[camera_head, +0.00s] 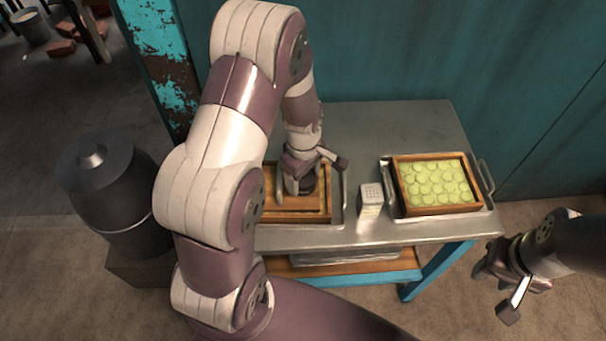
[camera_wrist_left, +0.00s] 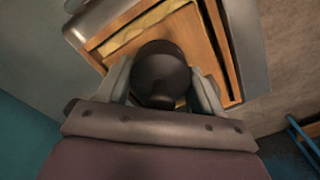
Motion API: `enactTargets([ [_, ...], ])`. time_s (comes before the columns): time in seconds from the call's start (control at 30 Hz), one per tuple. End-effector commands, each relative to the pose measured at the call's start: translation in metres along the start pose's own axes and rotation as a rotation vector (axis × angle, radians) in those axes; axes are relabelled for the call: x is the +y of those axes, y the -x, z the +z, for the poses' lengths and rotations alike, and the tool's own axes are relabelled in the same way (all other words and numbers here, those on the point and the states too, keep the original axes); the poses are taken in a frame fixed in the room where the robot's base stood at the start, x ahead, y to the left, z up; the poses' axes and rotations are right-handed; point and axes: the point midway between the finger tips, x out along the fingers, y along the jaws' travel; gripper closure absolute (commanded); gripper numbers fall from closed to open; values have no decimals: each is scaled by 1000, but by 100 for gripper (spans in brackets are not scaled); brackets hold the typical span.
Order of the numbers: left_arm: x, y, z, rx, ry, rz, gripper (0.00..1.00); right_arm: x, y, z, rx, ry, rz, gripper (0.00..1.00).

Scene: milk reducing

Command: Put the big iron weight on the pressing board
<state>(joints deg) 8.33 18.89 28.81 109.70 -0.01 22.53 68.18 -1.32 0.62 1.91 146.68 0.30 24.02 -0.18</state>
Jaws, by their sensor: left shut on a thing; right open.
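The big iron weight is a dark, round-topped piece in the left wrist view (camera_wrist_left: 162,72), between the fingers of my left gripper (camera_wrist_left: 165,95). My left gripper (camera_head: 305,183) is shut on it, over the wooden pressing board (camera_head: 285,203) at the left of the metal table. The board lies in a wooden frame on a metal tray; it also shows in the left wrist view (camera_wrist_left: 200,50). I cannot tell whether the weight touches the board. My arm hides the left part of the frame. My right gripper (camera_head: 510,290) is open and empty, off the table's right front corner.
A wooden tray of round green pieces (camera_head: 438,183) stands on a metal tray at the table's right. A small grey grater-like box (camera_head: 370,201) stands between the trays. A large dark canister (camera_head: 108,190) stands left of the table. The table's back is clear.

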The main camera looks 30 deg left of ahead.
Motion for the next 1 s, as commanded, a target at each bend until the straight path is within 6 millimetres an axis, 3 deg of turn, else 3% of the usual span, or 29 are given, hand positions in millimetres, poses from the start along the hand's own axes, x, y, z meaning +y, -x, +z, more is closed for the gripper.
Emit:
enactTargets([
  [0.5,1,-2,0,1,0,3,100,0,0,0,0,0,0,57],
  [0.53,1,-2,0,1,0,3,24,0,0,0,0,0,0,57],
  [0.6,1,-2,0,1,0,3,4,0,0,0,0,0,0,57],
  [1.0,-1,-4,0,-1,0,-4,0,0,0,0,0,0,0,57],
])
